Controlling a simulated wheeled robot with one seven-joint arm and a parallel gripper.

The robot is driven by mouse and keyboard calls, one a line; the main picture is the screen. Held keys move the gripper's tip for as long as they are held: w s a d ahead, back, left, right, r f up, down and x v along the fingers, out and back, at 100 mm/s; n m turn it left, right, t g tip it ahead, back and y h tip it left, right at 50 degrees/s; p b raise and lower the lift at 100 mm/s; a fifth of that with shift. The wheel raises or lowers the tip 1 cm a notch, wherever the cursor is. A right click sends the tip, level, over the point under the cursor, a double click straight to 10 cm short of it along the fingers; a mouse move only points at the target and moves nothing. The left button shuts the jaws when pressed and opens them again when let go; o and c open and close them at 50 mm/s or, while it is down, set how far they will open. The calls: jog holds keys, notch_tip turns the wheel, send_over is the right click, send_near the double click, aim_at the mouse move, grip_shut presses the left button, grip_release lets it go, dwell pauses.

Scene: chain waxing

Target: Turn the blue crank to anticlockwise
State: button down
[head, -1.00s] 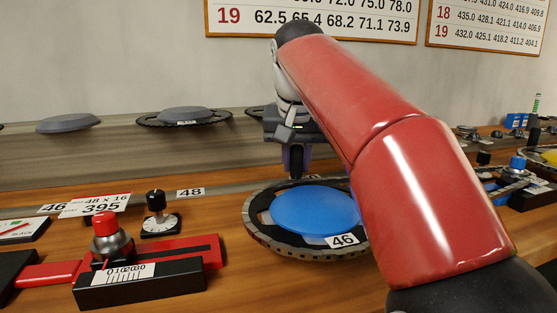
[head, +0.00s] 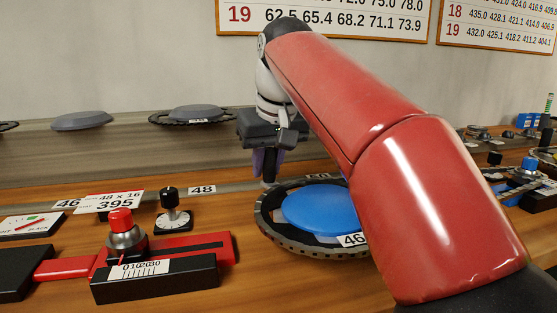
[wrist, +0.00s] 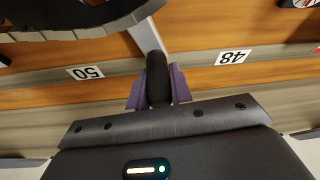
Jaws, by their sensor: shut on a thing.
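The blue crank is a dark toothed chainring (head: 275,232) with a blue disc (head: 318,210) on top, lying flat on the wooden bench. Its white 46 tag (head: 352,240) is partly covered by my red arm. In the wrist view, a grey crank arm (wrist: 146,36) ends in a black upright handle (wrist: 158,80). My gripper (head: 268,165) is at the back left of the disc. Its purple fingers (wrist: 158,88) are shut around the black handle in the wrist view. The crank arm is mostly hidden in the head view.
A red knob (head: 121,222) on a black and red slide with a scale stands at the front left. A small black-topped dial (head: 172,208) is left of the chainring. Grey discs (head: 82,120) sit on the back ledge. More small devices (head: 530,180) stand at the right.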

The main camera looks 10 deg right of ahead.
jog(key=shift+s+a+n+y, duration=0.2)
jog(key=shift+s+a+n, duration=0.2)
jog(key=shift+a+n, duration=0.3)
jog(key=shift+s+a+n+y, duration=0.2)
jog(key=shift+s+a+n, duration=0.25)
jog(key=shift+a, duration=0.3)
jog(key=c, duration=1.3)
grip_release()
jog(key=shift+o, duration=0.2)
jog(key=v, duration=0.7)
jog(key=shift+r, duration=0.3)
jog(key=shift+s, duration=0.1)
